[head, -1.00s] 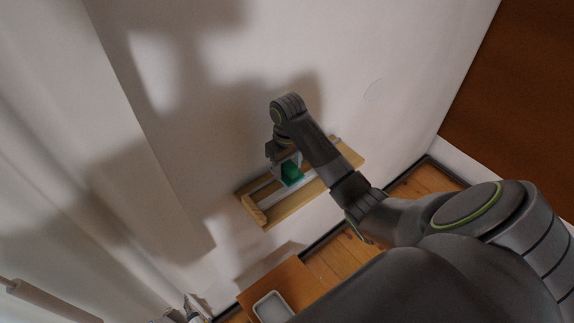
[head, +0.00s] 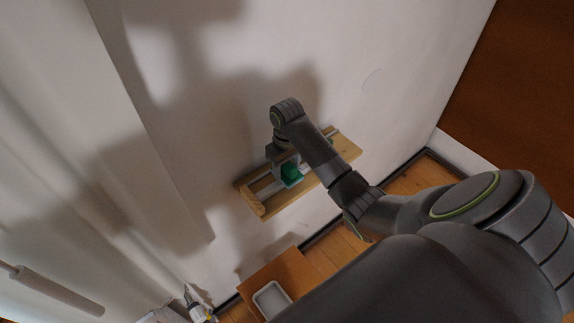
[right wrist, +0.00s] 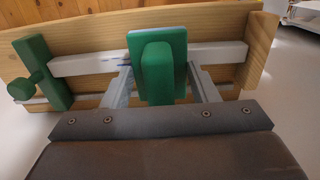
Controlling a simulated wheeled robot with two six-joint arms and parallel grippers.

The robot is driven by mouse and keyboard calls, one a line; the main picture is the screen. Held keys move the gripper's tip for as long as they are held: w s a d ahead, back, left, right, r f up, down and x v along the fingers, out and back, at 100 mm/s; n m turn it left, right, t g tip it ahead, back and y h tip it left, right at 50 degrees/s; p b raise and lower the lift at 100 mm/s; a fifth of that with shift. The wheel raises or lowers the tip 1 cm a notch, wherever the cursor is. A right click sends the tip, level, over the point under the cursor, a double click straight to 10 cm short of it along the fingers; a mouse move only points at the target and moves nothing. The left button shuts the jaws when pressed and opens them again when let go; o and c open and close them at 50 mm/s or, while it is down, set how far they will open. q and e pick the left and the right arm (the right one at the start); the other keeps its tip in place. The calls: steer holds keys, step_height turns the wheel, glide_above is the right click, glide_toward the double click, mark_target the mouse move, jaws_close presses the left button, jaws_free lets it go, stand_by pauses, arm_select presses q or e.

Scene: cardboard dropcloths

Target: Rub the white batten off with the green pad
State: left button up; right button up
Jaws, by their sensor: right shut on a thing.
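The white batten (right wrist: 80,65) runs lengthwise along a wooden board (right wrist: 110,28) in the right wrist view. A few blue marks show on it just left of the pad. My right gripper (right wrist: 161,82) is shut on the green pad (right wrist: 158,72), which covers the middle of the batten; I cannot tell whether it touches. In the head view my right gripper (head: 280,160) is over the middle of the board (head: 282,201), with the green pad (head: 291,173) showing beside it. My left gripper is in neither view.
A green clamp-like piece (right wrist: 42,70) with a knob crosses the board's left end in the right wrist view. A wooden block (right wrist: 257,50) stands at its right end. A grey tray (head: 288,295) sits on a wooden surface below, near a white wall (head: 400,60).

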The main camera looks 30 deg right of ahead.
steer(key=shift+f, duration=0.5)
steer(key=shift+f, duration=0.1)
stand_by(0.3)
stand_by(0.4)
steer(key=d, duration=0.8)
steer(key=shift+w, duration=0.35)
steer(key=a, duration=0.5)
steer(key=s+a, duration=0.1)
steer(key=a, duration=0.1)
steer(key=shift+a+f, duration=0.2)
steer(key=shift+a, duration=0.4)
steer(key=shift+s, duration=0.1)
